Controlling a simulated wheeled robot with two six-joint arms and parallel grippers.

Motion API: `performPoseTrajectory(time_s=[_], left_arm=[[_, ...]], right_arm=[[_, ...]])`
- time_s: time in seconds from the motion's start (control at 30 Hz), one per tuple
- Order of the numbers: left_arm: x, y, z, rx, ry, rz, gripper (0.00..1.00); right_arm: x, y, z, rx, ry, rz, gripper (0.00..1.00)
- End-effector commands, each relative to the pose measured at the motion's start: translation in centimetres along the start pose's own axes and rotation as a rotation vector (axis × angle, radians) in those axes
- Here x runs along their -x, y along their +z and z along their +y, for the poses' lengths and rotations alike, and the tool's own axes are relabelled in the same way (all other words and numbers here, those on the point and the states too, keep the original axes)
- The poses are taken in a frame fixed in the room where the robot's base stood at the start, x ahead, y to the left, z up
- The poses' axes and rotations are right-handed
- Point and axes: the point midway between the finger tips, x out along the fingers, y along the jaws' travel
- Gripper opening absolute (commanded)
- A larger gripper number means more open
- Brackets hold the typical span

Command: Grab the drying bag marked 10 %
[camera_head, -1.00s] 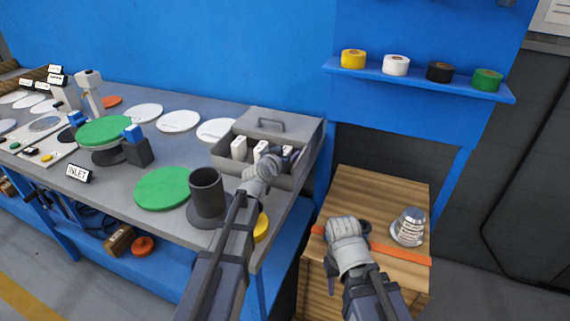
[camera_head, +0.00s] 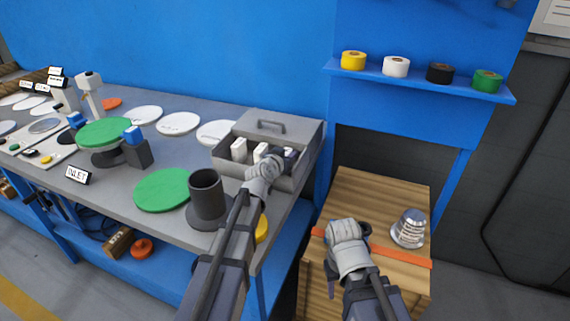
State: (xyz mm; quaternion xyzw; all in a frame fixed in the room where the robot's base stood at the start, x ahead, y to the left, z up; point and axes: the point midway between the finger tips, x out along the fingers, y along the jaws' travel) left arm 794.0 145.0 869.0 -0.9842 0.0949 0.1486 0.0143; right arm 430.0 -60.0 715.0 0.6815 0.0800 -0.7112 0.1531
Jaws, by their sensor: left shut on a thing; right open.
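A grey open box (camera_head: 232,168) with its lid raised stands at the right end of the workbench. Several white drying bags (camera_head: 239,149) stand in it; another white bag (camera_head: 261,151) is beside my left gripper. No 10 % marking is readable at this size. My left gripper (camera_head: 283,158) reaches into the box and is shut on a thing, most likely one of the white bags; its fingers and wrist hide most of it. My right gripper (camera_head: 333,290) is open above the wooden crate, partly hidden by its own wrist.
A silver ribbed shell (camera_head: 409,228) stands on the wooden crate (camera_head: 385,190) with an orange strip. A dark flanged cylinder (camera_head: 207,192) and a green disc (camera_head: 162,190) lie near my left arm. Tape rolls sit on a blue shelf (camera_head: 420,82).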

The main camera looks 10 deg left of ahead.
Motion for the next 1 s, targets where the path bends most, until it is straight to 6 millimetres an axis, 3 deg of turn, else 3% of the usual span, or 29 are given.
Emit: performPoseTrajectory(time_s=[0.53,0.83,1.0], left_arm=[[0.1,-0.1,0.0,0.000,0.001,0.000,0.00],[0.5,-1.5,0.0,0.000,0.000,0.000,0.00],[2.9,-0.3,0.0,-0.001,-0.001,-0.001,0.00]], right_arm=[[0.2,0.0,0.0,0.000,0.000,0.000,0.50],[1.5,0.1,0.1,0.000,0.000,0.000,0.50],[1.2,0.1,0.1,0.000,0.000,0.000,0.50]])
